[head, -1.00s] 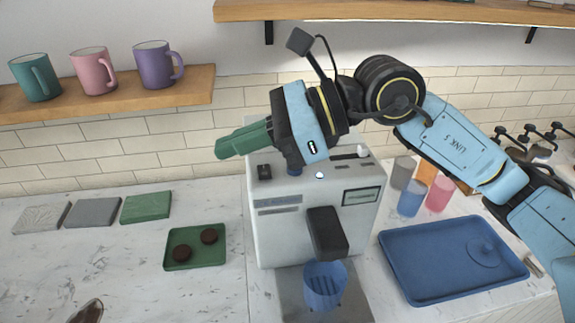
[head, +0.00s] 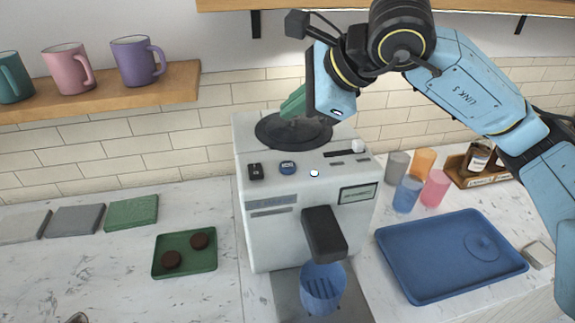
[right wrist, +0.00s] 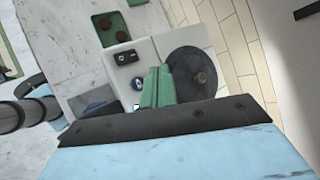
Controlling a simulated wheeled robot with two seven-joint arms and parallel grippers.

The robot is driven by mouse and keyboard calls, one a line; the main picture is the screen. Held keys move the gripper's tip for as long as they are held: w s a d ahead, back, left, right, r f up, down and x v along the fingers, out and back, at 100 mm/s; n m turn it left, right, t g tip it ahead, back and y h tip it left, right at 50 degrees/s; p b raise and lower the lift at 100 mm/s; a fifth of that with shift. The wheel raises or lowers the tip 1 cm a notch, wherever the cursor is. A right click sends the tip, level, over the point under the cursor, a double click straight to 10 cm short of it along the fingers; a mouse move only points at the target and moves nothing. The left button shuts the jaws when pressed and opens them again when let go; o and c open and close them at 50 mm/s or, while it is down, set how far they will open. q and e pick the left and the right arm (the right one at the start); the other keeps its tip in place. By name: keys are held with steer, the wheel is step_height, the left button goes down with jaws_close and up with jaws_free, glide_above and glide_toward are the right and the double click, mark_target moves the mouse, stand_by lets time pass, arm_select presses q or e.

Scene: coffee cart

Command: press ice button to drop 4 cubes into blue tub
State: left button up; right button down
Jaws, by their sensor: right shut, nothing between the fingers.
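The ice machine (head: 262,232) is a white box with a dark round lid on top. Its top panel carries a blue round button (head: 288,167), a black switch (head: 255,171) and a small white lit button (head: 314,173). I cannot tell which one is the ice button. A blue tub (head: 323,288) stands under the black spout (head: 324,233); I cannot make out any cubes in it. My right gripper (head: 292,104) is above the lid with its green fingers shut and empty. The fingers also show in the right wrist view (right wrist: 158,86). My left gripper is not in view.
A blue tray (head: 400,282) lies right of the machine, with several coloured cups (head: 408,194) behind it. A green tray (head: 184,265) with two dark round pieces lies to the left. Mugs (head: 68,70) stand on a shelf above. The counter's front left is mostly clear.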

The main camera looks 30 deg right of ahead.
steer(key=b, duration=0.4)
glide_above(293, 168)
step_height(293, 168, down, 7)
steer(key=shift+f+b, duration=0.65)
steer(key=shift+b, duration=0.2)
stand_by(1.1)
steer(key=shift+f+b, duration=0.4)
steer(key=shift+b, duration=0.25)
steer(key=shift+f+b, duration=0.55)
steer(key=shift+b, duration=0.1)
stand_by(0.5)
steer(key=shift+r, duration=0.1)
steer(key=shift+r+p, duration=0.55)
steer(key=shift+r, duration=0.3)
steer(key=shift+r, duration=0.1)
